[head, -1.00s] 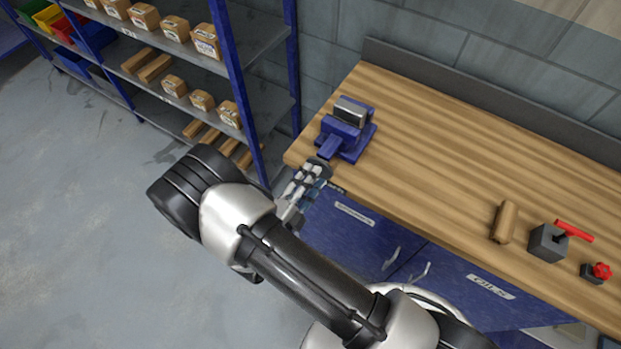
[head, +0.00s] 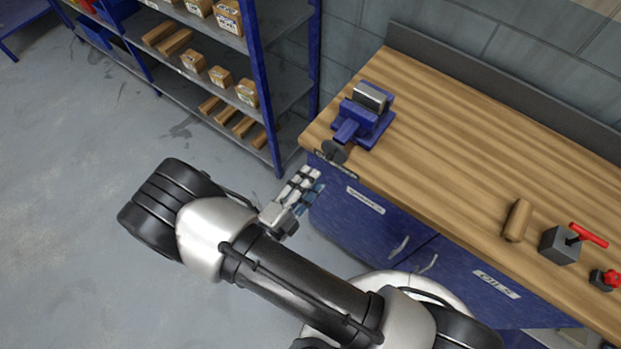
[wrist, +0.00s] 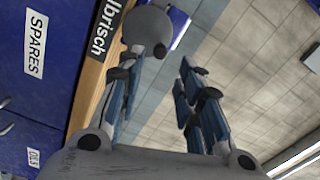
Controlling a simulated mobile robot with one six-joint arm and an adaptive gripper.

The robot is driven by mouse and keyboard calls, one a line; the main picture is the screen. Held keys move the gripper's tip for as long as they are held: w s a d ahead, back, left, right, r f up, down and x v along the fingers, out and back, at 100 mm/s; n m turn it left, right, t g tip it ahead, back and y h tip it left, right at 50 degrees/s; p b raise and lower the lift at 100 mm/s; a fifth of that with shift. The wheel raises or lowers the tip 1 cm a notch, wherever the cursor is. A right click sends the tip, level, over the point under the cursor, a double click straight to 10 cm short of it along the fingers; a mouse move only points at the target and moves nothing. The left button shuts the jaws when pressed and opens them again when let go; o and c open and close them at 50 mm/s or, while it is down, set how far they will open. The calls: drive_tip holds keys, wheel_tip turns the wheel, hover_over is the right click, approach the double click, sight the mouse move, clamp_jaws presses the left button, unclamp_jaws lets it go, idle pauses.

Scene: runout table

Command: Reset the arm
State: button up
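My arm reaches across the lower middle of the head view, and my gripper (head: 307,184) hangs just off the left front corner of the workbench (head: 450,150). In the wrist view my gripper (wrist: 155,90) has its two blue-padded fingers apart, with nothing between them. A blue vise (head: 365,117) stands on the bench's left end, and its grey round handle end (head: 333,152) sticks out past the front edge. That grey round part (wrist: 147,28) also shows in the wrist view beyond the left finger. My gripper is apart from the vise in the head view.
A blue shelf rack (head: 270,90) with several boxes stands left of the bench. A wooden cylinder (head: 517,220), a grey block with a red lever (head: 560,245) and a red-knobbed part (head: 605,279) lie on the bench's right. Open floor (head: 70,230) is at left.

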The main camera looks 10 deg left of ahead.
idle(0.3)
drive_tip(key=d+r+m+g+h+b, duration=0.1)
drive_tip(key=d+r+m+g+h, duration=0.1)
drive_tip(key=d+r+m+g, duration=0.8)
drive_tip(key=d+r+m+g+h+b, duration=0.1)
drive_tip(key=d+r+m+g+h, duration=0.2)
drive_tip(key=d+r+m, duration=0.75)
drive_tip(key=s+d+r+m+y, duration=0.1)
drive_tip(key=s+m+y, duration=0.2)
drive_tip(key=m, duration=0.7)
drive_tip(key=s+d+r+m+y+b, duration=0.1)
drive_tip(key=s+m+y, duration=0.3)
drive_tip(key=m, duration=0.7)
drive_tip(key=s+d+r+m+t+y+b, duration=0.1)
drive_tip(key=s+r+m+y, duration=0.1)
drive_tip(key=m, duration=0.9)
drive_tip(key=s+y, duration=0.1)
drive_tip(key=y, duration=0.1)
drive_tip(key=shift+s+r+y, duration=0.25)
drive_tip(key=shift+s+y, duration=0.15)
drive_tip(key=shift+o, duration=0.4)
drive_tip(key=shift+d, duration=0.1)
